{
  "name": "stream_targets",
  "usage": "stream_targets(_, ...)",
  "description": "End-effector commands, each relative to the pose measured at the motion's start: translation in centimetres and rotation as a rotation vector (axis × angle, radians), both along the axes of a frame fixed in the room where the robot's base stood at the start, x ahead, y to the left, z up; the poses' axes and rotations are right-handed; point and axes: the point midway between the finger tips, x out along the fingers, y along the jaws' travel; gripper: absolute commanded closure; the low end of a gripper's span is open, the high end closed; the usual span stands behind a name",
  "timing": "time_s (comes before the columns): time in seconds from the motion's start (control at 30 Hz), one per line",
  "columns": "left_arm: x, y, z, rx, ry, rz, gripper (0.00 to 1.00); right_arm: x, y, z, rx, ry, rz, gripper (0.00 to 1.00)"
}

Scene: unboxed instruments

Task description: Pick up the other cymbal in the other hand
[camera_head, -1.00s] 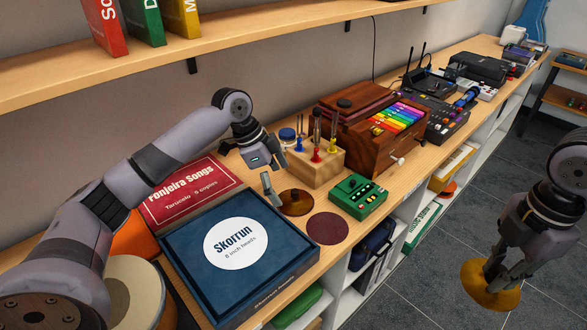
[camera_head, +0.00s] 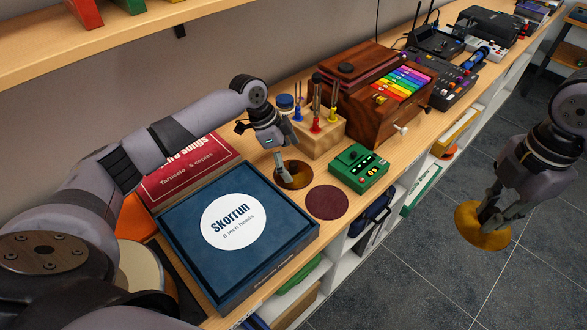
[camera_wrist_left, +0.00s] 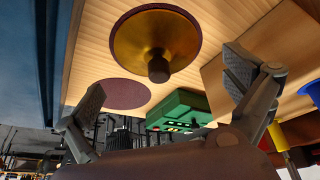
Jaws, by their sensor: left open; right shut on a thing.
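One cymbal (camera_head: 297,180), brassy with a dark knob, lies on the wooden counter beside the blue box. It shows in the left wrist view (camera_wrist_left: 178,38) with its knob (camera_wrist_left: 158,68) towards the camera and a dark round mat under its rim. My left gripper (camera_head: 282,165) is open and empty over this cymbal; its fingers (camera_wrist_left: 165,95) are spread to both sides of the knob in the wrist view. My right gripper (camera_head: 487,215) is shut on the other cymbal (camera_head: 481,234), held in the air right of the counter, above the floor.
A blue Skorrun box (camera_head: 278,258) lies left of the cymbal and a green device (camera_head: 357,168) right of it. A wooden block with tuning forks (camera_head: 319,138) stands behind. A bare dark round mat (camera_head: 326,202) lies in front.

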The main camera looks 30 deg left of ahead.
Motion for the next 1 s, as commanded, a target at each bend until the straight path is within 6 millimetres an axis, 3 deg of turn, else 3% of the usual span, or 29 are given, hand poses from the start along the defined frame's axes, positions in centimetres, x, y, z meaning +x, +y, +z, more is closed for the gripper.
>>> stream_targets(0.03, 0.1, -0.4, -0.4, -0.001, 0.003, 0.000, 0.00, 0.0, 0.0, 0.9, 0.001, -0.001, 0.000, 1.00)
stream_targets(0.2, 0.4, -1.0, -2.4, -0.001, 0.000, 0.001, 0.00, 0.0, 0.0, 1.1, 0.001, -0.001, 0.000, 1.00)
stream_targets(0.47, 0.5, -1.0, -2.7, 0.000, -0.001, 0.000, 0.00, 0.0, 0.0, 1.0, 0.001, -0.001, 0.000, 1.00)
stream_targets(1.0, 0.5, -1.0, -2.7, 0.000, -0.001, 0.000, 0.36, 0.0, 0.0, 1.0, 0.001, -0.001, 0.000, 1.00)
